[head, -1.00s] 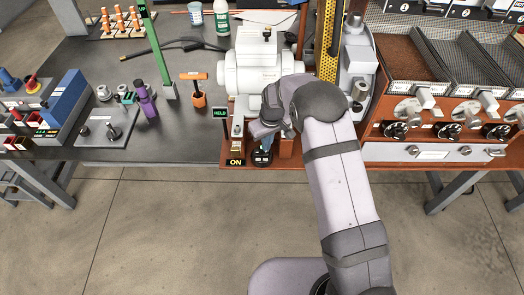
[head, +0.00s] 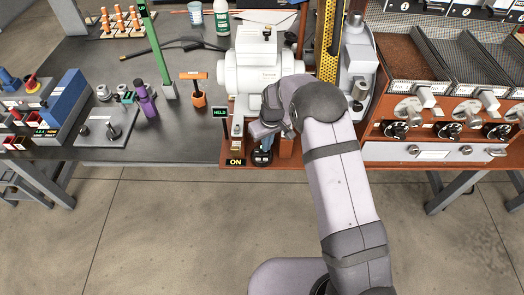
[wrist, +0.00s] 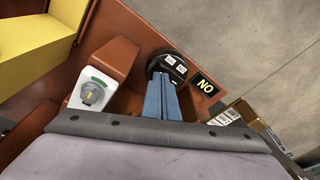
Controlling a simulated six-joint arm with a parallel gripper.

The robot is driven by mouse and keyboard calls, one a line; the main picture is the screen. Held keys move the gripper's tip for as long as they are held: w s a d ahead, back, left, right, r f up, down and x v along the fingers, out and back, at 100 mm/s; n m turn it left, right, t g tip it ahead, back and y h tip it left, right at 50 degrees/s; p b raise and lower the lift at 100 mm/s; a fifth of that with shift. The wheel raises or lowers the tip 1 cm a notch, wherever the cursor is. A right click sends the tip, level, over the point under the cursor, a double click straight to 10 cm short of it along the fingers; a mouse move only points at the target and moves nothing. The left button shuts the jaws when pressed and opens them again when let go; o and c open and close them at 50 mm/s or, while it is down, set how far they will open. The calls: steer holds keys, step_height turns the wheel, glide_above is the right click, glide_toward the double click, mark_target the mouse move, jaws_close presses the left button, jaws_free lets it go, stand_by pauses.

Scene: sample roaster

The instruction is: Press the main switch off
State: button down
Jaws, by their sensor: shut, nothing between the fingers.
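The main switch appears to be the round black unit (head: 262,158) at the front edge of the red-brown roaster base, beside a black plate with a yellow ON label (head: 236,162). In the wrist view the switch (wrist: 181,68) shows two small pale marked patches, and the ON label (wrist: 206,84) reads upside down. My gripper (head: 266,142) is shut and empty, just behind the switch in the head view. In the wrist view its blue fingers (wrist: 161,80) overlap the switch's lower edge; I cannot tell whether they touch it. The fingers hide part of the switch.
A grey knob on a white plate (wrist: 92,93) sits near my fingers, beside a red-brown block (wrist: 110,58). A small post stands under a green HELD sign (head: 220,112). The white roaster body (head: 262,70) is behind. Open floor lies in front.

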steer(key=shift+f+b, duration=0.3)
steer(key=shift+f, duration=0.2)
steer(key=shift+r, duration=0.15)
step_height(320, 180, up, 7)
steer(key=p, duration=0.5)
stand_by(0.5)
stand_by(0.4)
steer(key=s+d+f+m+g+h, duration=0.1)
steer(key=s+d+f+m+g, duration=0.15)
steer(key=s, duration=0.85)
steer(key=s+d+f+m+g, duration=0.15)
steer(key=s+d, duration=0.25)
steer(key=s, duration=0.6)
steer(key=s+d+r, duration=0.5)
steer(key=s+r, duration=0.5)
steer(key=s, duration=0.2)
steer(key=w+d+r+m+t, duration=0.2)
steer(key=w+r, duration=0.1)
steer(key=r, duration=0.3)
steer(key=shift+d, duration=0.35)
